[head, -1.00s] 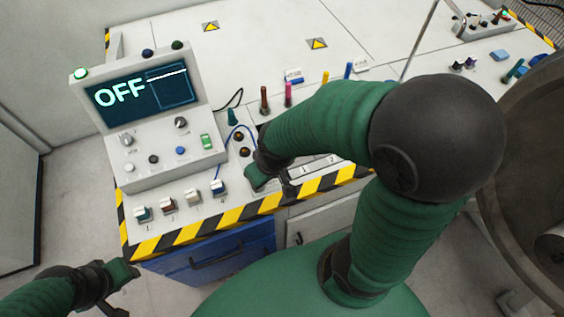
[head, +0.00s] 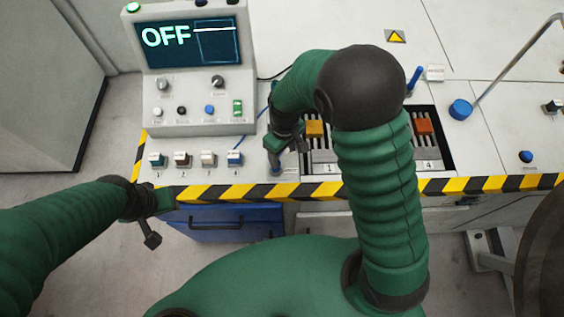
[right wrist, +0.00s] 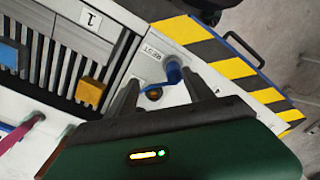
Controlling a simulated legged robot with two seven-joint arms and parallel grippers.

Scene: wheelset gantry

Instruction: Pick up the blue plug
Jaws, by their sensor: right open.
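The blue plug (right wrist: 173,72) stands at a socket labelled REST in the right wrist view, with a blue cable curving from it. My right gripper (right wrist: 163,92) is open, with one finger on each side of the plug. I cannot tell if either finger touches it. In the head view my right gripper (head: 284,150) is over the bench front edge, right of the row of switches, and hides the plug there. My left gripper (head: 155,222) hangs at the lower left, away from the bench, and its jaw opening is unclear.
A control box (head: 190,70) with an OFF screen stands left of my right gripper. A striped edge (head: 470,185) runs along the bench front. A thin bent rod (head: 520,55) rises at the right.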

